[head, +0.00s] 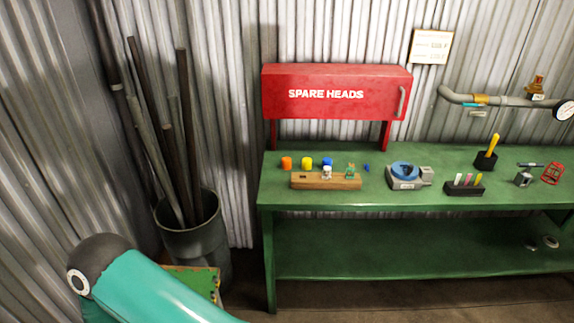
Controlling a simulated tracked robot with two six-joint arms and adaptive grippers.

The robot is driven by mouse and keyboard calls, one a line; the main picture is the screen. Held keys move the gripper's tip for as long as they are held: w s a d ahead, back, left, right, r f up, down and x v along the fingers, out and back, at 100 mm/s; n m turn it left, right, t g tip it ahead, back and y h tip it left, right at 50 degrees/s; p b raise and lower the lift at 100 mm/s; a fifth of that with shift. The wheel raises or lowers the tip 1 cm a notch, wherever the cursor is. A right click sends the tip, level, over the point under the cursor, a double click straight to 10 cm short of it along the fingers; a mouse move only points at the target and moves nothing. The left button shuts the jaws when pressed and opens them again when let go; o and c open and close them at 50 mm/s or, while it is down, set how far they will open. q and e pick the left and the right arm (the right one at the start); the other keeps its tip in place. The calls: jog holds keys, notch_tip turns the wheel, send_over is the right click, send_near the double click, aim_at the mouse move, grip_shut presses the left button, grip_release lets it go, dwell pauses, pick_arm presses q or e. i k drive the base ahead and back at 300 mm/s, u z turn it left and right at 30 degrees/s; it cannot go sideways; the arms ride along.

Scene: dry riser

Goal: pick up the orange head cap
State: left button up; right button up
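The orange head cap (287,162) stands on the green workbench (350,199), at the left end of a short row of caps. A yellow cap (307,163) and a blue cap (327,163) stand to its right. Just in front of them lies a wooden block (312,181) holding a white piece (326,172) and a green piece (350,171). A teal arm link of mine shows at the lower left. Neither of my grippers is in view.
A red cabinet marked SPARE HEADS (335,95) stands above the caps. A bin of pipes (195,245) stands left of the bench. A blue-topped device (404,174) and a black holder (464,189) sit farther right. The front left bench corner is clear.

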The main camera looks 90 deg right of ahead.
aim_at(286, 161)
jog(key=u, duration=1.2)
jog(key=i, duration=0.1)
jog(key=z, duration=2.4)
jog(key=i, duration=0.25)
jog(key=z, duration=2.15)
jog(key=k, duration=1.1)
jog(key=z, duration=0.3)
jog(key=i, duration=2.15)
jog(key=u, duration=0.3)
